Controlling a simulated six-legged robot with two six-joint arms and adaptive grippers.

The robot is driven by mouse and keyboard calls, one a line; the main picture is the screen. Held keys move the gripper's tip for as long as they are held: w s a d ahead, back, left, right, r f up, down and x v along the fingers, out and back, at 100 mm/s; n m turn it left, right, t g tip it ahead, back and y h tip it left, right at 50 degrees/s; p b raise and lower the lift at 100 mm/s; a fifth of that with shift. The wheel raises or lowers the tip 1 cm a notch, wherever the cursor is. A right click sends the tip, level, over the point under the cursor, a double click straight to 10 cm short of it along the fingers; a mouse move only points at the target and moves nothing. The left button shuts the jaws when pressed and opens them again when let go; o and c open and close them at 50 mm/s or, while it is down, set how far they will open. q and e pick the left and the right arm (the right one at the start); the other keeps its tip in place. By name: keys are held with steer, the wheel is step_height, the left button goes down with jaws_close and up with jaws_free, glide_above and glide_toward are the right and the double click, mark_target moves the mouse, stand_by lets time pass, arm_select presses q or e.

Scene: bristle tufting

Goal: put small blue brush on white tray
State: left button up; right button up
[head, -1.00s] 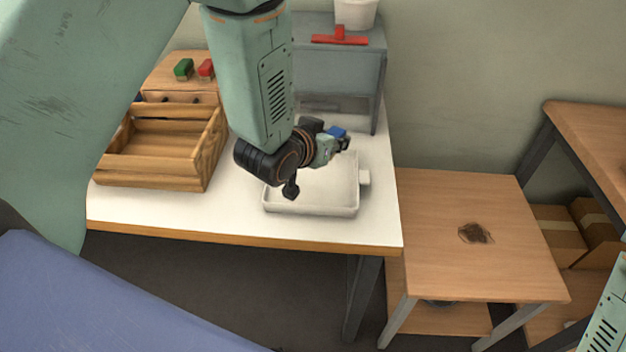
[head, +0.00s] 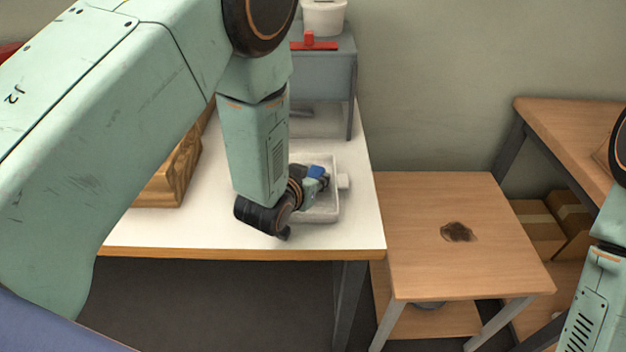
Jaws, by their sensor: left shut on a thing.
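The small blue brush (head: 316,171) shows as a blue block at the tip of my left gripper (head: 320,178). My left gripper is shut on it, over the white tray (head: 336,206). I cannot tell whether the brush touches the tray floor. The white tray lies on the white table near its right end, and my left arm hides much of its left side. Part of my right arm shows at the right edge, but its gripper is out of view.
A grey shelf (head: 325,75) behind carries a red tool (head: 312,43) and a white bucket (head: 323,18). A lower wooden table (head: 430,270) with a dark stain stands to the right, its top otherwise clear.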

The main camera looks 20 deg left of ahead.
arm_select(q)
steer(key=shift+w+f, duration=0.2)
steer(key=shift+s+f, duration=0.1)
steer(key=shift+s, duration=0.1)
steer(key=o, duration=0.8)
steer(key=shift+c, duration=0.2)
steer(key=shift+o, duration=0.3)
steer(key=shift+w, duration=0.1)
steer(key=shift+r, duration=0.25)
steer(key=p+v, duration=0.2)
steer(key=v, duration=1)
